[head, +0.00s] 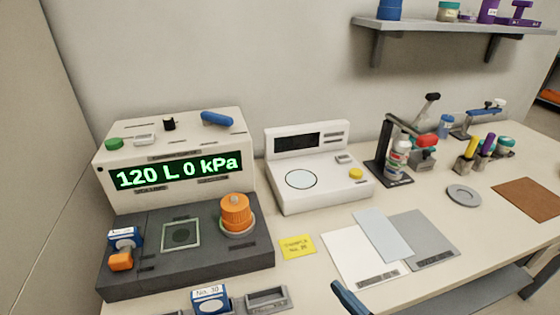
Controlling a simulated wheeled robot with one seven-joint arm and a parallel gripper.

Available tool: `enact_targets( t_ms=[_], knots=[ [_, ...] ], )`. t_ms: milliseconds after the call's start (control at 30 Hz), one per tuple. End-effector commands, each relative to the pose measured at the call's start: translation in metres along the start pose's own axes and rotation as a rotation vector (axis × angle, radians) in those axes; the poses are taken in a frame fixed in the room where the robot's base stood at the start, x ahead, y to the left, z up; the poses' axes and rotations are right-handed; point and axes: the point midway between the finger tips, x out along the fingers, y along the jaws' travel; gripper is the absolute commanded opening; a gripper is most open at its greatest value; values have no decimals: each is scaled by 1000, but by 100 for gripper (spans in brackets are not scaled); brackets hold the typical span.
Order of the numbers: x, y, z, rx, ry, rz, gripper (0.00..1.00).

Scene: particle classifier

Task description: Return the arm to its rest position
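My gripper is not in view in the head view, so its pose and what it holds are hidden. The particle classifier (175,150) is a white box at the left with a lit green display reading "120 L 0 kPa". It has a green knob, a black knob and a blue lever on top. Its dark base (190,268) carries an orange knob (236,212), a square framed window (181,234), a small blue-and-white box (126,238) and an orange piece (120,261).
A white instrument (318,185) with a round plate stands mid-bench. A bottle (398,158), a stand and pen holders are to the right. Flat sheets (362,256) and a yellow note (297,246) lie in front. A shelf (455,27) is above. A blue part (348,298) cuts into the bottom edge.

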Motion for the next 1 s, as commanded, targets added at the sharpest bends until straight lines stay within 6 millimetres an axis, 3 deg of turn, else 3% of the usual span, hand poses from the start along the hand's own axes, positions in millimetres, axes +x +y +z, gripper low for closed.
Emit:
enact_targets(
  t_ms=[267, 567, 767, 1000],
  knots=[
    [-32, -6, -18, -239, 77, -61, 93],
    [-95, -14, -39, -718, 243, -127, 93],
    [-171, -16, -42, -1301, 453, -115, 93],
    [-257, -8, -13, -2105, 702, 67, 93]
  ],
)
